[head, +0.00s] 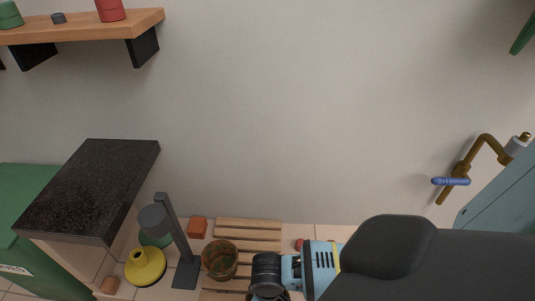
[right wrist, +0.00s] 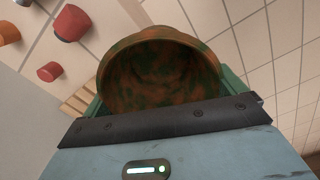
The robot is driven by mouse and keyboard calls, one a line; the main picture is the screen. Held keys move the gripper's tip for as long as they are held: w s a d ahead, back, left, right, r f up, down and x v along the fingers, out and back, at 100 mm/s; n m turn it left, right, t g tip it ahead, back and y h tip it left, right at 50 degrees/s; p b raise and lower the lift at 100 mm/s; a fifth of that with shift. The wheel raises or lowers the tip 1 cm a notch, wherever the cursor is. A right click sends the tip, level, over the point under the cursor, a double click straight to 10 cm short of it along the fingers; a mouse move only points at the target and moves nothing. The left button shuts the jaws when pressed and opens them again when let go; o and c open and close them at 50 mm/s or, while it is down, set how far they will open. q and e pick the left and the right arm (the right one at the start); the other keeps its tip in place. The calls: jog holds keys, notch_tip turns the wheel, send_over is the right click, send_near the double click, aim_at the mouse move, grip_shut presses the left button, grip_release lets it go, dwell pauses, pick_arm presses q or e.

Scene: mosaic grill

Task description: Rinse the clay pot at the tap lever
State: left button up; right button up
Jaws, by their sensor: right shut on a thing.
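A clay pot (right wrist: 160,75), mottled orange-brown and green, is in my right gripper (right wrist: 163,97) in the right wrist view. The open mouth faces the camera, and green finger parts show at both sides. A similar mottled pot (head: 220,260) shows in the head view over the wooden slats, left of my right wrist; I cannot tell for sure that it is the same one. My right fingertips are hidden in the head view. The tap lever (head: 450,181) is blue, on a brass tap (head: 485,142) on the wall at the right, well away from the pot. My left gripper is out of view.
Slatted wooden rack (head: 248,224) lies on the tiled floor. A grey lamp-like stand (head: 180,240), a yellow flask-shaped thing (head: 145,266) and an orange block (head: 197,228) are beside it. A dark-topped counter (head: 90,185) stands left. A teal cabinet (head: 495,208) stands right. A shelf (head: 80,27) hangs above.

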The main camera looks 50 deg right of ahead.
jog(key=shift+s+a+r, duration=0.1)
jog(key=shift+s+a, duration=0.65)
jog(key=shift+s, duration=0.1)
jog(key=w+a+r+m, duration=0.1)
jog(key=w+r, duration=0.4)
jog(key=r, duration=0.3)
jog(key=w+a+r+m, duration=0.1)
jog(key=w+r, duration=0.4)
jog(key=r, duration=0.3)
jog(key=d+r, duration=0.1)
jog(key=r, duration=0.8)
jog(key=s+d+r+m, duration=0.1)
jog(key=d+r, duration=0.1)
jog(key=r, duration=0.7)
jog(key=shift+s+r+m, duration=0.3)
jog(key=shift+r, duration=0.05)
